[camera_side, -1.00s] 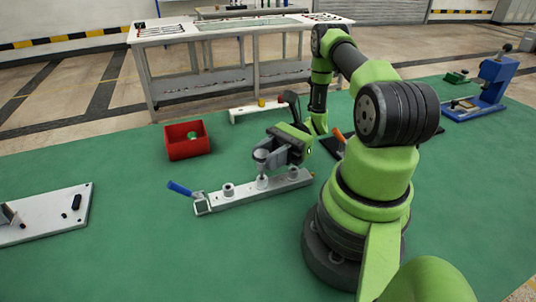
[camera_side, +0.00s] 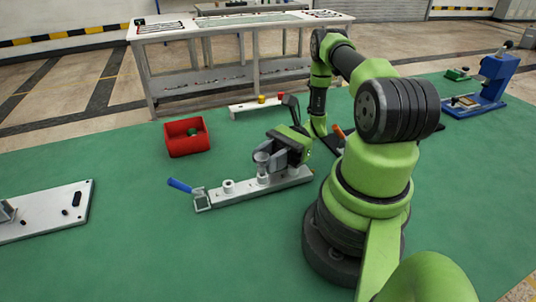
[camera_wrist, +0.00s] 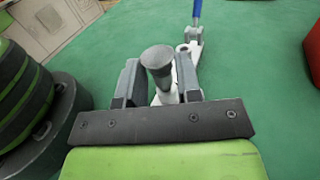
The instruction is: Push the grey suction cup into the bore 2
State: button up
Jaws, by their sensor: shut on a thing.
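The grey suction cup (camera_side: 262,157) is upright in my gripper (camera_side: 268,164), with its wide end up. In the wrist view the cup (camera_wrist: 157,60) stands between the two fingers, and my gripper (camera_wrist: 157,84) is shut on it. The cup is over the middle post of a pale bar (camera_side: 241,194). The cup's lower end is close to or in that post; the fingers hide how deep it sits. A free post (camera_side: 229,187) shows at the left of the bar. The bar's right part is partly hidden by my gripper. No bore number is legible.
A clamp with a blue handle (camera_side: 180,187) is at the bar's left end. A red bin (camera_side: 186,138) stands behind left. A white rack (camera_side: 250,108) with yellow and red pieces lies behind my gripper. Green mat is clear in front.

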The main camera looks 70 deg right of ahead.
jog(key=shift+f, duration=0.35)
jog(key=o, duration=1)
jog(key=v, duration=0.5)
jog(key=shift+d+r, duration=0.15)
jog(key=shift+r, duration=0.05)
notch_tip(320, 180, up, 7)
jog(key=shift+f, duration=0.15)
